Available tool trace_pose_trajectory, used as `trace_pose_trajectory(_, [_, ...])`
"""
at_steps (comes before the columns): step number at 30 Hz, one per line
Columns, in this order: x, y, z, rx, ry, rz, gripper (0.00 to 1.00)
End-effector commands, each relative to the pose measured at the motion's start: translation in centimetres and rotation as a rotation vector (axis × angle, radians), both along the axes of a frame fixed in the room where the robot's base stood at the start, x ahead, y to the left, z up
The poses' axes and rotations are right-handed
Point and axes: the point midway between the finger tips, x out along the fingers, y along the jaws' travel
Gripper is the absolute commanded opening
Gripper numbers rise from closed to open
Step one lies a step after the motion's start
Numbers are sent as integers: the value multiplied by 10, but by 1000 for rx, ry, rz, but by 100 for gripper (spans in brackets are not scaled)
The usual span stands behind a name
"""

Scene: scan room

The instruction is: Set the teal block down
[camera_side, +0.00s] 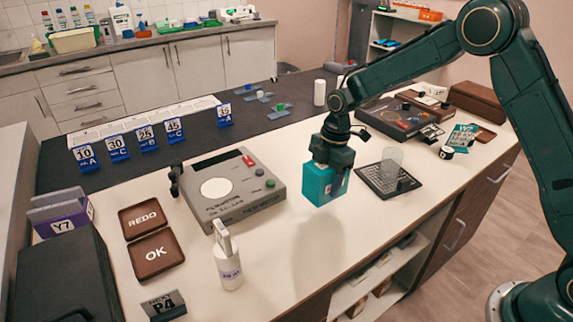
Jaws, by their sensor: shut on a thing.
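The teal block (318,187) hangs in my gripper (333,160), above the white counter top (285,250). A soft shadow lies on the counter below and in front of it, and the block looks clear of the surface. My gripper points down and is shut on the block's upper part. The fingertips are mostly hidden against the block.
A grey device with a round white plate (228,190) sits just left of the block. A black grid tray (370,184) with a clear cup (391,160) is to the right. A white bottle (228,265) and brown REDO (144,217) and OK (155,254) pads stand left. The counter's front middle is bare.

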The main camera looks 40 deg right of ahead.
Motion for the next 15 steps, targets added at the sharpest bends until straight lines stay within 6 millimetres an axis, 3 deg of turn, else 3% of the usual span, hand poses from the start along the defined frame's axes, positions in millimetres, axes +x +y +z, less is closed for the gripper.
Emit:
trace_pose_trajectory(10, [1,0,-6,0,-2,1,16])
trace_pose_trajectory(15, [0,0,-21,0,0,1,16])
